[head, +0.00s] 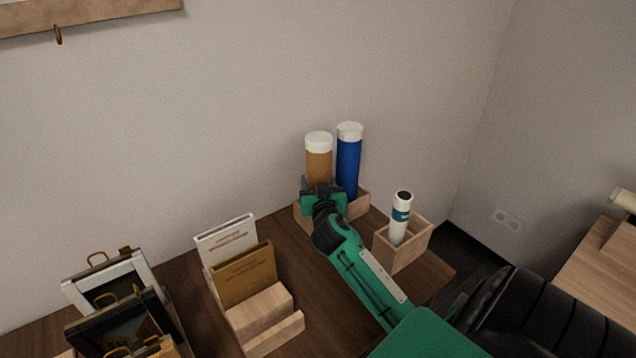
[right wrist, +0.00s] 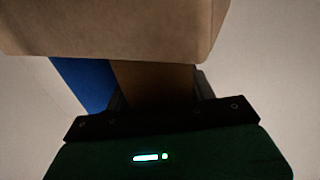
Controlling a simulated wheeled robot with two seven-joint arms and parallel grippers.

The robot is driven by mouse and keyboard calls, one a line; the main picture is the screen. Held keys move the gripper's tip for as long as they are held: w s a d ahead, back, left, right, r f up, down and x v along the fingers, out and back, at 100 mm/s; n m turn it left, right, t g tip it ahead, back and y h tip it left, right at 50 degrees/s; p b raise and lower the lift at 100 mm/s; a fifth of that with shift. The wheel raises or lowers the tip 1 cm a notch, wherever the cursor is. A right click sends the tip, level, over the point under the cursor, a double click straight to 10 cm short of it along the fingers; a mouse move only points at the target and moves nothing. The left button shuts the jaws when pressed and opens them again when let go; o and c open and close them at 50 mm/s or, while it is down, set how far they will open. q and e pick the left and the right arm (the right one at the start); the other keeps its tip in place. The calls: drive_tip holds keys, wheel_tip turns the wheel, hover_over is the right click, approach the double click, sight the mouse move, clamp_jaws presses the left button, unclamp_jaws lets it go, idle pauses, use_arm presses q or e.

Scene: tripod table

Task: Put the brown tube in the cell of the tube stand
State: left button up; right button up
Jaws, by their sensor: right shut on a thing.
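The brown tube (head: 319,163), with a white cap, stands about upright at the back of the table. My right gripper (head: 322,194) is shut on its lower part. The right wrist view shows the brown tube (right wrist: 155,84) between the dark fingers. The wooden tube stand (head: 359,206) is at the gripper, partly hidden by it. In the right wrist view, the stand's wall (right wrist: 120,28) covers one end of the tube; the tube's foot is hidden, apparently inside a cell. The blue tube (head: 348,165) stands in the stand, just right of the brown one. My left gripper is not in view.
A small wooden box (head: 405,250) with a white bottle (head: 400,218) is close to the right of my forearm. A wooden holder (head: 265,318) with two booklets is to the left. Framed pictures (head: 115,295) stand farther left. A wall is behind the stand.

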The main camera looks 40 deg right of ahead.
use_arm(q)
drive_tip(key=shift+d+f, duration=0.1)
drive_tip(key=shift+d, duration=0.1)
use_arm(e)
drive_tip(key=shift+f, duration=0.1)
drive_tip(key=o, duration=0.8)
drive_tip(key=shift+o, duration=1.1)
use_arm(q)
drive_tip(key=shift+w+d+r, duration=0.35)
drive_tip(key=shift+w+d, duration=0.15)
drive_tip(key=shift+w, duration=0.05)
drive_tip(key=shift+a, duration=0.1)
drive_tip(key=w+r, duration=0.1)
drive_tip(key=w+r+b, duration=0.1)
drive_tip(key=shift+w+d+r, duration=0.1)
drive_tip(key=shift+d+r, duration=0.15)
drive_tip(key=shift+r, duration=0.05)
use_arm(e)
drive_tip(key=v, duration=1.2)
drive_tip(key=shift+r, duration=0.2)
